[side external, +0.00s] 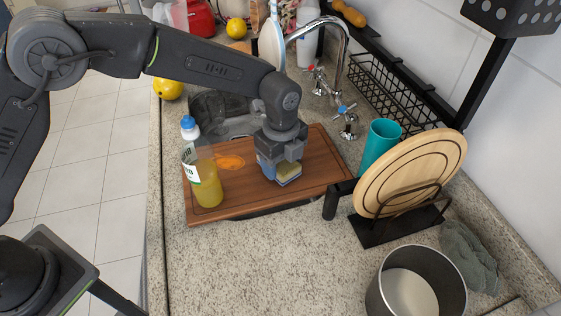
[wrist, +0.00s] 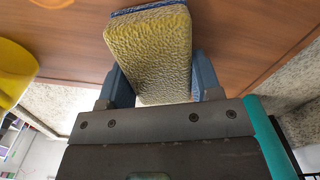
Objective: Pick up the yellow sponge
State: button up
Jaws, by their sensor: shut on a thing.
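The yellow sponge (wrist: 150,50) has a blue layer along one edge and sits between my two fingers in the wrist view. In the side view the sponge (side external: 289,176) shows under my gripper (side external: 279,168), low over the wooden board (side external: 330,172). My gripper is shut on the sponge, with one finger at each side of it. I cannot tell whether the sponge touches the board. Part of the sponge is hidden behind the fingers in the side view.
A bottle of yellow liquid (side external: 206,178) stands on the board to the left, beside an orange item (side external: 230,161). To the right are a teal cup (side external: 380,140), a round wooden board (side external: 415,172) in a rack, and a pot (side external: 385,300). The front counter (side external: 270,260) is clear.

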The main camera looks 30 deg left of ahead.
jog(key=shift+r, duration=0.45)
notch_tip(320, 180, up, 3)
jog(key=shift+f, duration=0.2)
jog(key=a+r, duration=0.7)
jog(key=a, duration=0.4)
jog(key=shift+a, duration=0.35)
